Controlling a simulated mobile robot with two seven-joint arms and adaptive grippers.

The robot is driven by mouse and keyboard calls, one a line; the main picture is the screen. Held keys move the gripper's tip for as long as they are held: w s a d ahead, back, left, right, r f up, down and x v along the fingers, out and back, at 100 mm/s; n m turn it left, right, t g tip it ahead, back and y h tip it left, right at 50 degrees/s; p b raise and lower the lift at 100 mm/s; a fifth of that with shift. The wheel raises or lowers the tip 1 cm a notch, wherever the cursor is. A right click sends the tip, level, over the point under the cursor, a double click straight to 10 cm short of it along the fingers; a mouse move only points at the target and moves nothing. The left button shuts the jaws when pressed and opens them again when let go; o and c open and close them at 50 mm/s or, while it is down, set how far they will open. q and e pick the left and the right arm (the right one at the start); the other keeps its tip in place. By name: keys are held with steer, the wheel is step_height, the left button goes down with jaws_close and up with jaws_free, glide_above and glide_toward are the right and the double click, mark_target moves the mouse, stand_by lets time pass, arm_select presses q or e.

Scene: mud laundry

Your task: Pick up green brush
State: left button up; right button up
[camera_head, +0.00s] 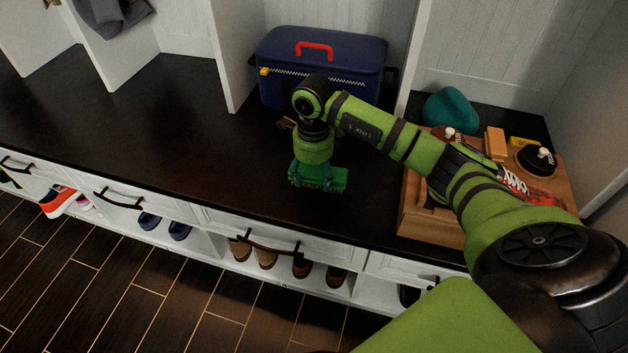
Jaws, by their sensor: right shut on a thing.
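The green brush (338,180) is on or just above the dark bench top, in front of the blue cooler box; I cannot tell whether it touches the surface. My right gripper (310,174) points down at it and is shut on it. The gripper and wrist cover the brush's left and upper parts, while its right end and lower bristle edge show. My left gripper is not in view.
A blue cooler box (352,62) with a red handle stands behind my wrist. A wooden tray (417,213) holding a shoe and small items sits to the right. A teal hat (449,108) lies behind it. The dark bench top (150,115) is clear on the left.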

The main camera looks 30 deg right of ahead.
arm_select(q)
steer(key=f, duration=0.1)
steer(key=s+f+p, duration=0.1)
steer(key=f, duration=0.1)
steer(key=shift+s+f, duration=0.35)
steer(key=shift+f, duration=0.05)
arm_select(e)
steer(key=s+r, duration=0.7)
steer(key=s, duration=0.4)
steer(key=shift+s+d+r, duration=0.2)
steer(key=shift+s+d, duration=0.1)
steer(key=shift+d, duration=0.1)
